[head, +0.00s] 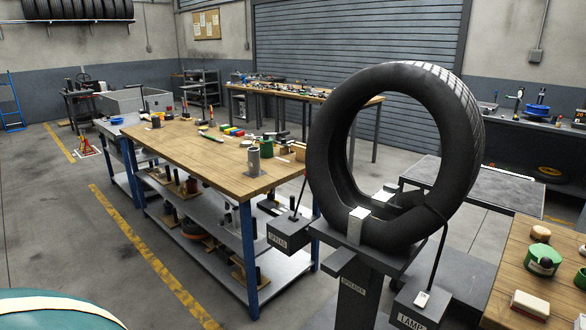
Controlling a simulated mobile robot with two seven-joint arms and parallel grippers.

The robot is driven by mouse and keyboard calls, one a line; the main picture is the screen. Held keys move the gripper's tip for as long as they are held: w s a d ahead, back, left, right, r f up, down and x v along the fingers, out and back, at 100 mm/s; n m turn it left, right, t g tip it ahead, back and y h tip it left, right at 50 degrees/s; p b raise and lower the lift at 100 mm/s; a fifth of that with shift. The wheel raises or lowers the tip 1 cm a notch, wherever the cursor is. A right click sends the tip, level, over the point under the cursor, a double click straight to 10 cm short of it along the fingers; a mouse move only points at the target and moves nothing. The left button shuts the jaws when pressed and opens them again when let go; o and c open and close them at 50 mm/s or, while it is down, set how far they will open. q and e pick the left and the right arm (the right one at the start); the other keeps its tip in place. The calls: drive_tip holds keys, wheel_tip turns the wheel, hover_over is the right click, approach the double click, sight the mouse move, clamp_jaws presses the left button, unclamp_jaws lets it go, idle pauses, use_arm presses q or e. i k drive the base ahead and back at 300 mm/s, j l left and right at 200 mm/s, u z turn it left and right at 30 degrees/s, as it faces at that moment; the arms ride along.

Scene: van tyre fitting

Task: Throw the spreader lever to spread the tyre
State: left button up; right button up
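A black tyre (325,150) stands upright on the dark spreader stand (352,290). Two pale metal arms (357,226) rise at the tyre's lower bead, one at the near side and one inside the ring. A box with a white label (289,234) sits at the stand's left, and a thin dark lever (299,197) rises from it, leaning slightly right at its top. A second box labelled LAMP (411,312) is at the stand's right with a small pale switch (422,298). Neither of my grippers is in view.
A wooden workbench (180,140) with tools and cans stands left of the tyre. Another wooden bench (520,255) with a green tin (543,259) is at the right. A teal rounded surface (55,310) fills the lower left corner. Floor between is open.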

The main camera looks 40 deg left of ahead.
sight(294, 218)
drive_tip(key=j, duration=0.55)
drive_tip(key=i+j+u, duration=0.1)
drive_tip(key=j, duration=0.4)
drive_tip(key=i+j, duration=0.1)
drive_tip(key=j, duration=0.4)
drive_tip(key=i+j+u, duration=0.1)
drive_tip(key=j, duration=0.45)
drive_tip(key=i+j, duration=0.1)
drive_tip(key=j, duration=0.4)
drive_tip(key=i+j+z, duration=0.4)
drive_tip(key=i+j, duration=0.15)
drive_tip(key=i+j+z, duration=0.2)
drive_tip(key=j, duration=0.3)
drive_tip(key=i+j+z, duration=0.2)
drive_tip(key=j, duration=0.25)
drive_tip(key=i, duration=0.05)
